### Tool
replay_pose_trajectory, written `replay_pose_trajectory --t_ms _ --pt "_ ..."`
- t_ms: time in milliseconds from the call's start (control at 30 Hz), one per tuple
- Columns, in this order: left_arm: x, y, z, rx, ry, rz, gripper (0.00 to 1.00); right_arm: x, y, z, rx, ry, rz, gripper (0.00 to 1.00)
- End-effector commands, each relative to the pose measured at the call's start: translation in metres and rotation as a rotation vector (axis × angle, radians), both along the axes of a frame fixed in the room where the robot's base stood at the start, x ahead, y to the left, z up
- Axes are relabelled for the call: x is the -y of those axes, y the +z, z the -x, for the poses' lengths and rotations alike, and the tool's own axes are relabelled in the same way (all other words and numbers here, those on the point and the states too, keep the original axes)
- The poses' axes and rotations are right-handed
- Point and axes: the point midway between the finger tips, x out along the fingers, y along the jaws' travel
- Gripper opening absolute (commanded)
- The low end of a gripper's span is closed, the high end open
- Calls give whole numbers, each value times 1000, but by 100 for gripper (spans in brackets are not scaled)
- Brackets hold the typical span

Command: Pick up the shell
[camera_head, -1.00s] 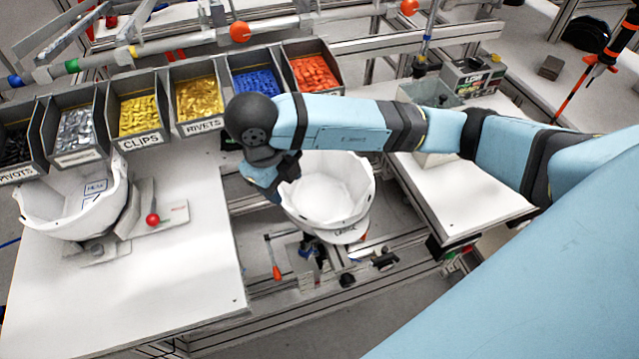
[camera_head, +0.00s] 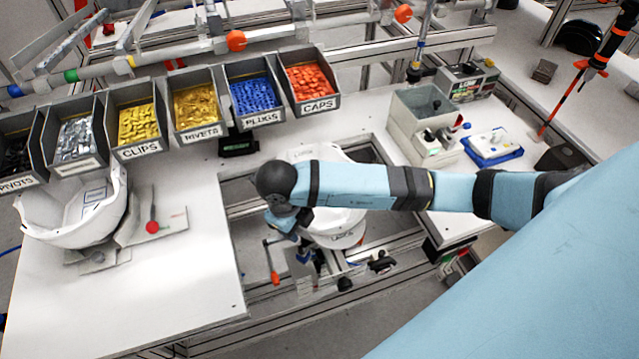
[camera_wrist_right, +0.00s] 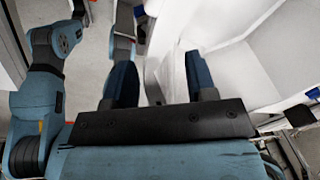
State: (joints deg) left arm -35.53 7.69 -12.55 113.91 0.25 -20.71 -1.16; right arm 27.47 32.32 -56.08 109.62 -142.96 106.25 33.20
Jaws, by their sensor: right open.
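A white helmet shell (camera_head: 338,224) sits in the fixture at the gap between the tables in the head view, partly hidden behind my right arm. It fills the upper right of the wrist view (camera_wrist_right: 275,60). A second white shell (camera_head: 75,218) rests on the left table. My right gripper (camera_head: 300,250) is low at the left side of the fixture shell, mostly hidden by its wrist. In the wrist view my right gripper (camera_wrist_right: 158,62) is open, with a pale shell edge appearing between its fingers; contact cannot be told. My left gripper is not seen.
Parts bins (camera_head: 198,107) line the back of the left table. A grey box (camera_head: 422,108) and a blue-edged tray (camera_head: 492,146) stand on the right table. The left table's front is clear.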

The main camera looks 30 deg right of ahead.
Motion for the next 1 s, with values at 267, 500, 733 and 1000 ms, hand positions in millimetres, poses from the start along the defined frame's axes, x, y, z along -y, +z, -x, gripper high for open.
replay_pose_trajectory --t_ms 267,500,733,1000 --pt "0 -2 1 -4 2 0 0 0 -2 0 1 0 0 42" --pt "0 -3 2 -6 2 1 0 0 -1 0 1 0 0 0" --pt "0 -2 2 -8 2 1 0 0 -1 0 2 0 -1 0" --pt "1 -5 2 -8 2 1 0 0 7 -1 3 1 0 0"
